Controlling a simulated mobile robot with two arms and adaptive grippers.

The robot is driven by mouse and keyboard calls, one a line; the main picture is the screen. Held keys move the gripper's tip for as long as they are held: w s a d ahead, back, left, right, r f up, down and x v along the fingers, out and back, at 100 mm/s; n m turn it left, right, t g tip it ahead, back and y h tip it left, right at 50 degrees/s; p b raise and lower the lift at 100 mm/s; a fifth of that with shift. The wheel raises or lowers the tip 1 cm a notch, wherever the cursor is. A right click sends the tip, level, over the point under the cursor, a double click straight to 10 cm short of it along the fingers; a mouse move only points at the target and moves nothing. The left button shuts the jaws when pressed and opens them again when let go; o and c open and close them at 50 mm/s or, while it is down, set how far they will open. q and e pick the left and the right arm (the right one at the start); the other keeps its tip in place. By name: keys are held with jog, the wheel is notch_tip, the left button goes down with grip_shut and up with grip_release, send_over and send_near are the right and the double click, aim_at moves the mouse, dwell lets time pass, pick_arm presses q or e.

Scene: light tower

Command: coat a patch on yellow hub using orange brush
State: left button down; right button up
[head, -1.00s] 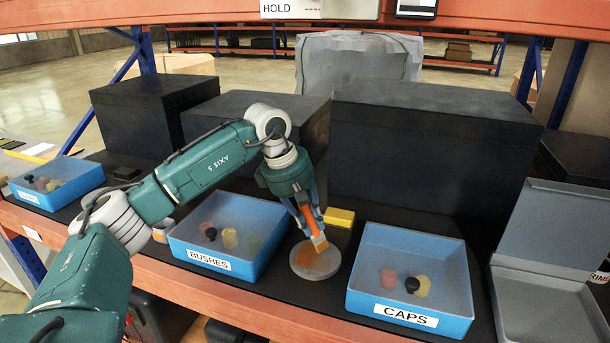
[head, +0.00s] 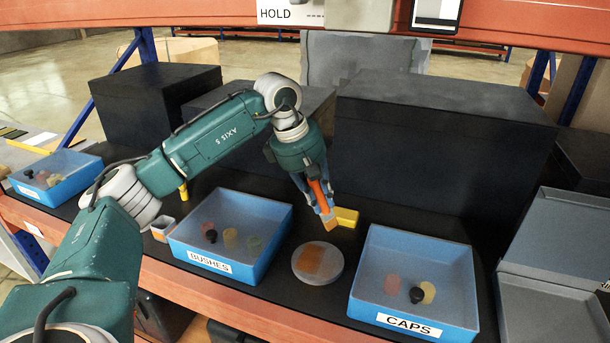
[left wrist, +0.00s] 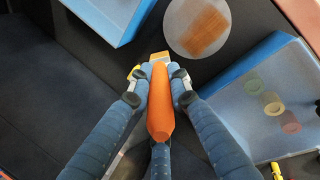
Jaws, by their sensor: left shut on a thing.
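My left gripper (head: 322,200) is shut on the orange brush (head: 318,192) and holds it tilted, bristles down, above and behind a pale round disc (head: 335,268). In the left wrist view the brush (left wrist: 161,105) lies between the two blue fingers, its tan bristle end pointing toward the disc (left wrist: 182,22). The brush is apart from the disc. The disc carries a squarish orange patch (head: 318,261); its body looks greyish white rather than yellow. A yellow block (head: 347,217) stands just behind the brush tip, partly hidden by it. My right gripper is not in view.
A blue BUSHES bin (head: 213,266) stands left of the disc and a blue CAPS bin (head: 407,323) right of it, both holding small parts. Large dark boxes (head: 440,150) block the back. A small pale cup (head: 162,229) sits left of the BUSHES bin.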

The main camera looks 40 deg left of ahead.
pick_arm(q)
jog(key=shift+w+r+p, duration=0.2)
jog(key=shift+r+p, duration=0.3)
jog(key=shift+r, duration=0.4)
jog(key=shift+a+r+p, duration=0.1)
jog(key=shift+r+p, duration=0.25)
jog(key=shift+r, duration=0.3)
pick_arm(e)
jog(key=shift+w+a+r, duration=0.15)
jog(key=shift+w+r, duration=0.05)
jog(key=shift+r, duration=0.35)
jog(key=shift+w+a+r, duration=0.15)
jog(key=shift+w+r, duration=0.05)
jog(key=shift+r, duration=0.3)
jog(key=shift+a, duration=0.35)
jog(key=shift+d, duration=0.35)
